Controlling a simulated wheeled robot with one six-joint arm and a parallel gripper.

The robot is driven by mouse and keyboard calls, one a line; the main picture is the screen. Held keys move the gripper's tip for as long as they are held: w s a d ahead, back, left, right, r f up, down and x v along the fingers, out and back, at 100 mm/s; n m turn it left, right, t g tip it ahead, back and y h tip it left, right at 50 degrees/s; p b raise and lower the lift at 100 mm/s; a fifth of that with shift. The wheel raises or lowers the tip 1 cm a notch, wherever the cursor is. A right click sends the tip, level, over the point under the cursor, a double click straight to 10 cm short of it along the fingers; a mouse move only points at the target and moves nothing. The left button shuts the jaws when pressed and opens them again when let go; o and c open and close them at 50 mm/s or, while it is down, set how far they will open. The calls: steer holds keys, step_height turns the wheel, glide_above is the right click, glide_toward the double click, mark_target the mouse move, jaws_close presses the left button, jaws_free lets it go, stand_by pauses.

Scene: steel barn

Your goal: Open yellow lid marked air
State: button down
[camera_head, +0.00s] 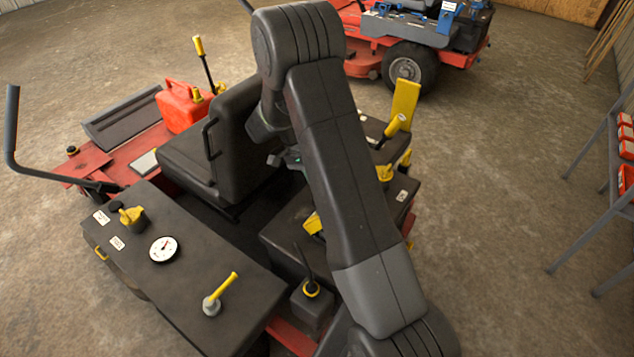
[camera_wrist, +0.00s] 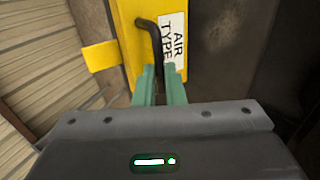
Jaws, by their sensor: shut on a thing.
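The yellow lid (camera_wrist: 127,22) fills the top middle of the wrist view, with a white label (camera_wrist: 174,46) reading "AIR TYPE". A thin, bent black handle (camera_wrist: 155,38) stands on the lid beside the label. My gripper (camera_wrist: 160,72) has its green fingers shut on the lower end of this handle. In the head view my arm hides most of the gripper and the place it holds. I cannot tell from these views how far the lid is tilted.
A yellow tab (camera_wrist: 101,56) sticks out left of the lid. The red mower carries a black seat (camera_head: 215,145), a red can (camera_head: 184,105) and a dark tank (camera_head: 190,275) with a gauge (camera_head: 164,249). A shelf (camera_head: 612,135) stands right; open floor lies between.

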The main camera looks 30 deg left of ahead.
steer(key=shift+s+d+f, duration=0.1)
steer(key=shift+f, duration=0.1)
steer(key=c, duration=1.5)
jaws_free()
steer(key=shift+r, duration=0.15)
step_height(320, 180, up, 10)
steer(key=b, duration=0.1)
step_height(320, 180, down, 10)
steer(key=p, duration=0.1)
steer(key=shift+d, duration=0.2)
